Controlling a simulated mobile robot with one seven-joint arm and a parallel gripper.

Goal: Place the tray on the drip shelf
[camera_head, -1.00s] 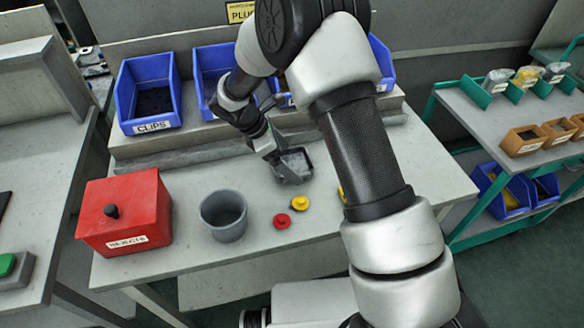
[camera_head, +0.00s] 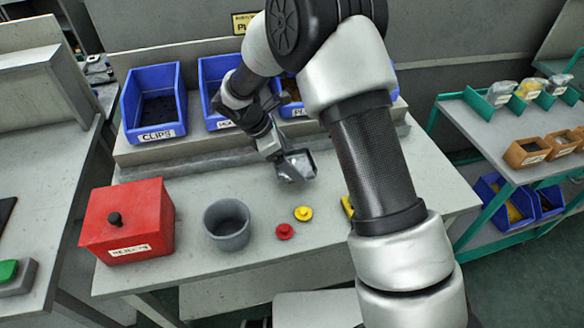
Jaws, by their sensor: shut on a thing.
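A small dark grey tray (camera_head: 299,166) is over the middle of the grey workbench. My gripper (camera_head: 284,157) is shut on its near left side, with the arm reaching down from above. The tray appears tilted, and I cannot tell whether it touches the bench. No drip shelf can be made out for certain. My arm hides part of the bench's right side and the bins behind.
Blue bins (camera_head: 154,103) stand on a raised ledge at the back. A red lidded box (camera_head: 127,222), a grey cup (camera_head: 227,225), a red knob (camera_head: 284,231) and a yellow knob (camera_head: 303,213) stand in front. A green-framed rack (camera_head: 500,150) is at the right.

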